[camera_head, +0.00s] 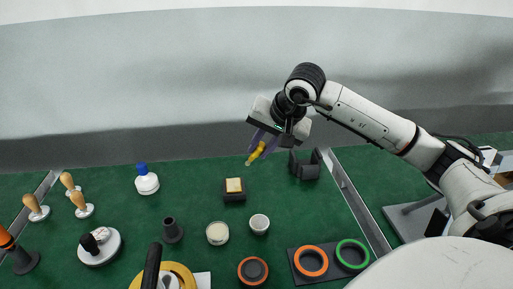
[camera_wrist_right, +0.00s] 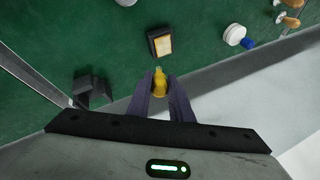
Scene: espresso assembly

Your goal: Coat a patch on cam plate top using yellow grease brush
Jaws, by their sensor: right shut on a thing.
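My right gripper (camera_head: 265,142) is shut on the yellow grease brush (camera_head: 256,154), held in the air with its tip pointing down and left. In the right wrist view the brush (camera_wrist_right: 160,84) sits between the two purple-grey fingers (camera_wrist_right: 162,92). Below and left of it in the head view is a black block with a tan top (camera_head: 234,187); it also shows ahead of the brush tip in the wrist view (camera_wrist_right: 161,43), with a gap in the picture. I cannot tell for certain which thing is the cam plate. My left gripper is not in view.
A black bracket (camera_head: 305,166) stands right of the block. White cups (camera_head: 259,223), a blue-capped bottle (camera_head: 146,181), wooden-handled tools (camera_head: 76,199), a white disc (camera_head: 98,246) and coloured rings (camera_head: 310,261) are spread over the green mat. The mat between bottle and block is clear.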

